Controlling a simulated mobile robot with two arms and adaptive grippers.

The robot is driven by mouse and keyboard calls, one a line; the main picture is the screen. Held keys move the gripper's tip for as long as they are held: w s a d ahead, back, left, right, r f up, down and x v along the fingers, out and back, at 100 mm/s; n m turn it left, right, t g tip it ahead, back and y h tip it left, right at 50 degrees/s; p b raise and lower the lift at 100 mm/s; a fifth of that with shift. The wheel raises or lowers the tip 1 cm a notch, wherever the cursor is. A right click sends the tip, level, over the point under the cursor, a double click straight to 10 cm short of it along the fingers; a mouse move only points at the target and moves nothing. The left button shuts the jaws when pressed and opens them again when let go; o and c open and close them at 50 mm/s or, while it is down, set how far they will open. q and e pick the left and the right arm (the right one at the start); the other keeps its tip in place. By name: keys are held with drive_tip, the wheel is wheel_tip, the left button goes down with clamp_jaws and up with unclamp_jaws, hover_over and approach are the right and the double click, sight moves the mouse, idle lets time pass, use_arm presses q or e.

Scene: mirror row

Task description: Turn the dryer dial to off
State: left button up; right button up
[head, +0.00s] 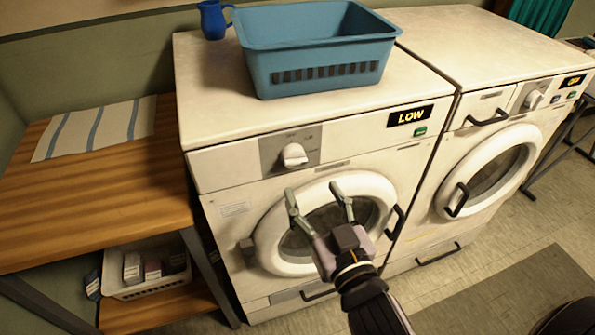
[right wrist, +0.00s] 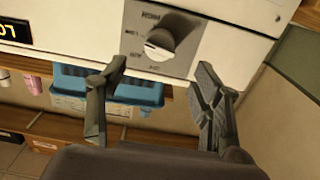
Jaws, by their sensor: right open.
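The left dryer (head: 215,170) has a white dial knob (head: 294,155) on a grey plate, and its lit display (head: 410,116) reads LOW. My right gripper (head: 314,192) is open and empty, with its fingers pointing up toward the panel. It is in front of the dryer door, a little below the knob and apart from it. In the right wrist view, which looks upside down, the knob (right wrist: 159,46) shows beyond the gap between the open fingers (right wrist: 161,76). The small print around the knob is too blurred to read surely. My left gripper is not in view.
A blue basket (head: 310,28) and a blue mug (head: 213,19) stand on the dryer. A second machine (head: 480,50) with its own knob (head: 533,99) stands at the right. A wooden bench (head: 110,190) with a striped cloth (head: 95,130) is at the left.

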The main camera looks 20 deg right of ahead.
sight(297, 164)
drive_tip(key=w+p, duration=0.2)
drive_tip(key=w, duration=0.7)
drive_tip(key=shift+w+a, duration=0.1)
drive_tip(key=shift+a, duration=0.1)
drive_tip(key=shift+c, duration=0.6)
drive_tip(key=c, duration=1)
